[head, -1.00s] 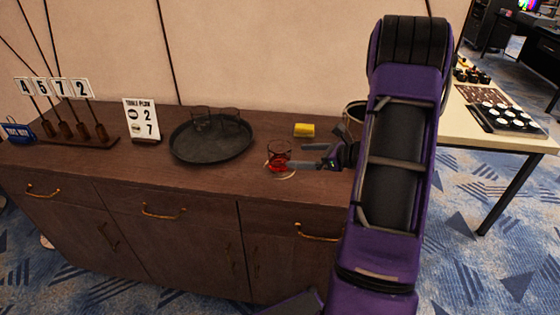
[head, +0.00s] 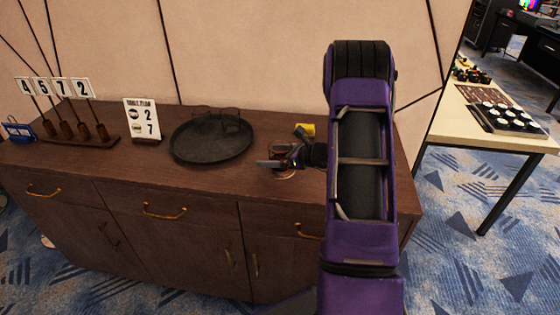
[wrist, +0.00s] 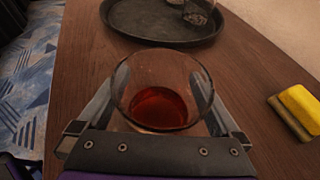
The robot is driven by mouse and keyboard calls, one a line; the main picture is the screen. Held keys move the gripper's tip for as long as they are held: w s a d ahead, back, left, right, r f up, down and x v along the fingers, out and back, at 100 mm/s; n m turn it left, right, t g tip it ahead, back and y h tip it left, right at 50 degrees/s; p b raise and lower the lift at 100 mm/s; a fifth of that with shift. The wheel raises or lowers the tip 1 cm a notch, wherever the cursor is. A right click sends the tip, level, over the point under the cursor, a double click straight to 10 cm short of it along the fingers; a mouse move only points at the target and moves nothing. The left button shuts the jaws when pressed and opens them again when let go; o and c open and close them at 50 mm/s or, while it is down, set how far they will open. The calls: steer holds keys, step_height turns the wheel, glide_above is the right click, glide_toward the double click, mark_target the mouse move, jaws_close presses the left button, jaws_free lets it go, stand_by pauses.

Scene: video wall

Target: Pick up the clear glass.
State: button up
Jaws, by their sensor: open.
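A clear glass with red liquid in the bottom (wrist: 162,98) stands upright on the wooden cabinet top, seen large in the wrist view. My gripper (head: 271,158) is open, low over the cabinet top, with its fingers on either side of this glass. In the wrist view the fingers (wrist: 162,82) show at the glass's left and right, partly through its wall. In the head view my gripper hides most of the glass. I cannot tell whether the fingers touch it.
A dark round tray (head: 212,153) with glasses at its back lies beyond, to the left. A yellow sponge (wrist: 302,106) lies right of the glass. The cabinet's front left top is clear.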

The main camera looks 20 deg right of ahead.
steer(key=c, duration=1.4)
steer(key=shift+r, duration=0.1)
steer(key=shift+c, duration=0.7)
steer(key=shift+r, duration=0.1)
